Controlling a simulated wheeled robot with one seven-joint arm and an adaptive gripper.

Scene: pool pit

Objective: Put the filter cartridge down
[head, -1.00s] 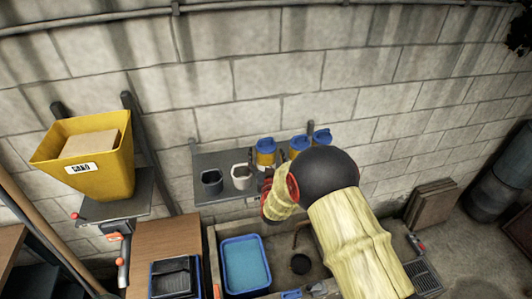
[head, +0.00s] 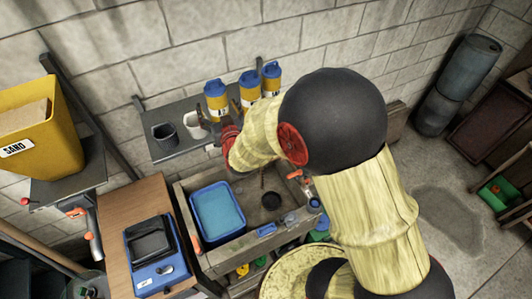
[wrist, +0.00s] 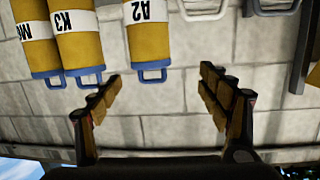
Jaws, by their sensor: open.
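Three yellow filter cartridges with blue caps and handles and white labels stand upright on the grey wall shelf (head: 165,150). The left one, labelled A2 (head: 216,103), also shows in the wrist view (wrist: 146,42), which is upside down. The middle one is K3 (head: 250,92), and the third (head: 271,78) has a partly cut-off label. My gripper (wrist: 160,85) is open, with nothing between its fingers. A2's handle lies nearest the gap, closer to the finger on the left of the wrist view. In the head view my forearm and wrist largely hide the fingers.
A grey cup (head: 164,136) and a white cup (head: 195,126) stand left of the cartridges. Below is a sink (head: 240,240) with a blue basin (head: 217,213). A yellow sand bin (head: 40,130) is at left.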

